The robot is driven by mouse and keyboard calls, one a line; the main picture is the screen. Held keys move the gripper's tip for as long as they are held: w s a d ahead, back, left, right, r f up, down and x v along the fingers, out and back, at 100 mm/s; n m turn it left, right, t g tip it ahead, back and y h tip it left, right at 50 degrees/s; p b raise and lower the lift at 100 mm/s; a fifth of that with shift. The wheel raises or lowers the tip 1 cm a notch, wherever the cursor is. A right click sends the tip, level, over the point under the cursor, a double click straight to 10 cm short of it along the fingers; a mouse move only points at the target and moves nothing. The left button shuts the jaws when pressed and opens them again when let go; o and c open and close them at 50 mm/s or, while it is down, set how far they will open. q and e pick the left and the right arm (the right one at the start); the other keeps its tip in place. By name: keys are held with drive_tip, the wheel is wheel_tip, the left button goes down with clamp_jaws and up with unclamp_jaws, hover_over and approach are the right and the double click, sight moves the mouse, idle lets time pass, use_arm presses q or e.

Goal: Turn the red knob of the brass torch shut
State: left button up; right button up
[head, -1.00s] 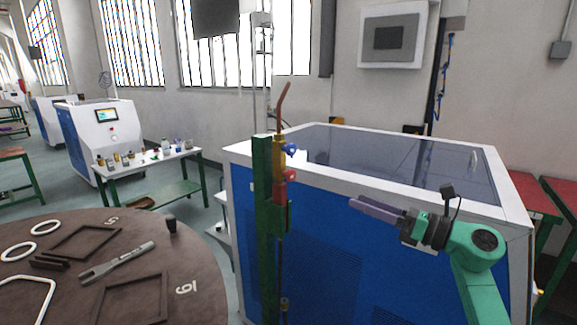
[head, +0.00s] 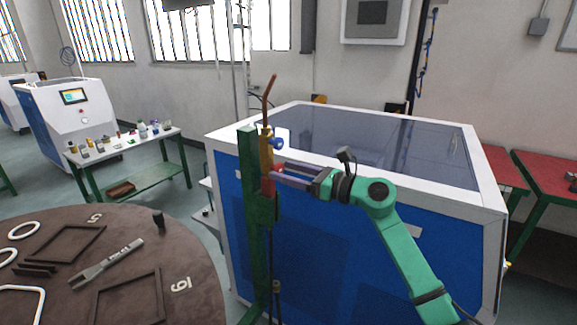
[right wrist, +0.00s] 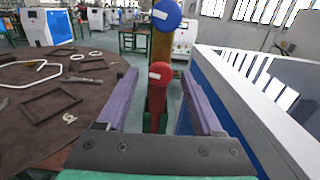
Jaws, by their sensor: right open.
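The brass torch (head: 266,155) stands upright on a green post (head: 249,165), its copper tube rising from the top. In the right wrist view, its red knob (right wrist: 159,76) sits between the purple fingers of my right gripper (right wrist: 159,86), with a gap on both sides. The blue knob (right wrist: 166,14) is above it, beyond the fingers. In the head view, my right gripper (head: 277,176) comes from the right with its fingertips at the red knob, which they partly hide. The right gripper is open. My left gripper is not in view.
A blue and white machine (head: 350,250) with a dark glass top stands just behind and right of the torch. A round brown table (head: 150,285) with frames and rings is at the left. A white side table (head: 165,138) with small items stands behind it.

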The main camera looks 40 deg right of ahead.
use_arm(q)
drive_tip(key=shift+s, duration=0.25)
use_arm(e)
drive_tip(key=shift+w, duration=0.1)
clamp_jaws()
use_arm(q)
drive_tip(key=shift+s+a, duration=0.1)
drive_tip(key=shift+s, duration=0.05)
